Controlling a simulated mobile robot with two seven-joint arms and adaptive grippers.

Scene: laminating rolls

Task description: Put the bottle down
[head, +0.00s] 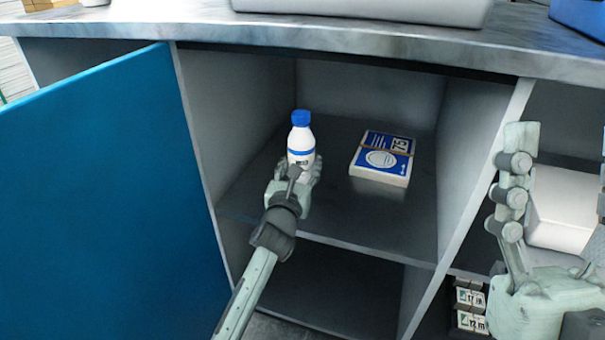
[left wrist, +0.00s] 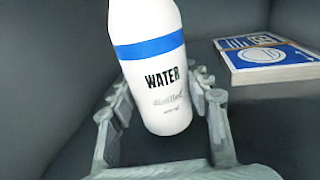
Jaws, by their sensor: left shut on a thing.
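A white bottle (head: 301,139) with a blue cap and a blue band is inside the open cabinet compartment, above or on its upper shelf (head: 400,225). My left gripper (head: 305,172) is shut around its lower part. In the left wrist view the bottle (left wrist: 150,65) reads "WATER" and leans slightly between the fingers of the gripper (left wrist: 168,100). My right gripper (head: 555,215) is open and empty at the right, in front of the cabinet.
A blue and white banded pack (head: 383,158) lies on the same shelf, right of the bottle. A blue door (head: 100,190) stands open at the left. A grey countertop (head: 330,40) is above. Small boxes (head: 470,305) sit low at the right. The shelf's front right is clear.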

